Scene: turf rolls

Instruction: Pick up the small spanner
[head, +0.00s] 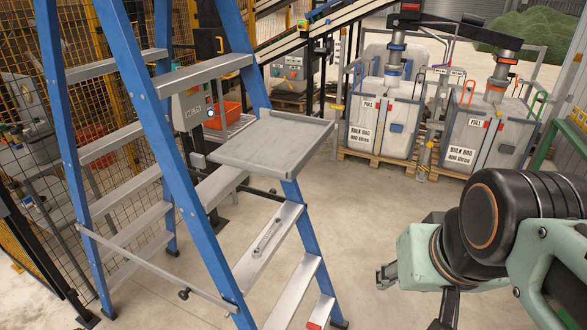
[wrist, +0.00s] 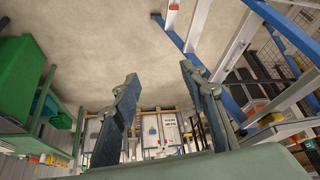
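The small spanner (head: 266,237) is a grey metal tool lying on a tread of the blue and silver stepladder (head: 180,145), below its flat top platform (head: 270,139). It lies lengthwise along the tread. I cannot make it out in the wrist view. My gripper (head: 385,276) is to the right of the ladder in the head view, apart from the spanner with open floor between. In the wrist view my gripper (wrist: 160,75) has its two dark fingers spread wide, with nothing between them. Part of the ladder (wrist: 232,40) shows at the right there.
The ladder's blue rails and braces stand around the tread. Yellow-framed mesh fencing (head: 60,140) is behind it at the left. Bulk bag containers (head: 380,122) stand on pallets at the back. Concrete floor (head: 350,225) is clear between the ladder and my arm.

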